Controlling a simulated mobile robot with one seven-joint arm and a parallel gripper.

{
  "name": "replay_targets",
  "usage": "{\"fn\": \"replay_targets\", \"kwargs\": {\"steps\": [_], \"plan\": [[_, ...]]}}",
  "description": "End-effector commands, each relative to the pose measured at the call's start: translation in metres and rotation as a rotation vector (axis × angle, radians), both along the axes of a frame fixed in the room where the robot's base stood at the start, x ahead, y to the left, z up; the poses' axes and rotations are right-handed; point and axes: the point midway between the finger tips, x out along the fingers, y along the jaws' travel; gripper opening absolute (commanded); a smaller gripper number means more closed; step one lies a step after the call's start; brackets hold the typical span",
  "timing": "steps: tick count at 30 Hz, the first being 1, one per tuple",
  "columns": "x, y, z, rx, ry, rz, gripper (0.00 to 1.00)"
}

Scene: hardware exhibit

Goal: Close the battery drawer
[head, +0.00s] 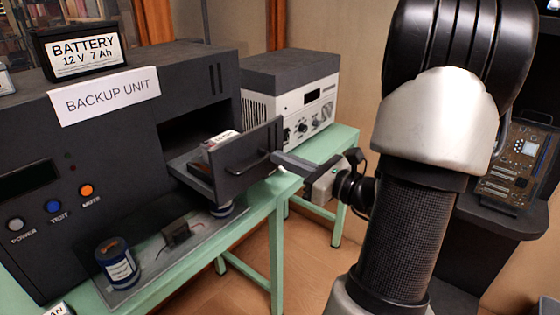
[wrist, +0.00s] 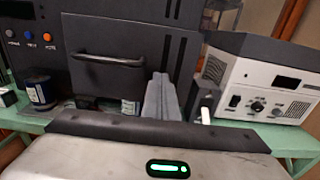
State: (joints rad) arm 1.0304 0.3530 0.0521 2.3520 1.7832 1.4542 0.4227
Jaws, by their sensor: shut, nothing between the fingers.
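The battery drawer (head: 240,165) stands pulled out of the dark backup unit (head: 110,120), with its opening showing behind it. A battery with a white label (head: 219,143) lies inside the drawer. The drawer's front panel has a dark bar handle (head: 249,163), which also shows in the wrist view (wrist: 108,60). My gripper (head: 282,160) is shut and empty, its fingertips at the right end of the front panel. In the wrist view the fingers (wrist: 163,97) show right of the handle, over the panel's lower right part. I cannot tell whether they touch the panel.
A white-fronted instrument (head: 310,108) stands behind the drawer on another green table. A battery box (head: 78,50) sits on the unit.

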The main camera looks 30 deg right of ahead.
Motion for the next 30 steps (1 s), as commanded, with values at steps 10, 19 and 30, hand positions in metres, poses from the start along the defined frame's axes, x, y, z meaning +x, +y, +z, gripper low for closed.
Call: {"fn": "replay_targets", "kwargs": {"steps": [10,19,30], "plan": [[0.011,0.004,0.0,0.0,0.0,0.0,0.0],[0.015,0.006,0.0,-0.001,0.0,0.002,0.0],[0.072,0.029,0.0,0.0,0.0,0.008,0.0]]}}
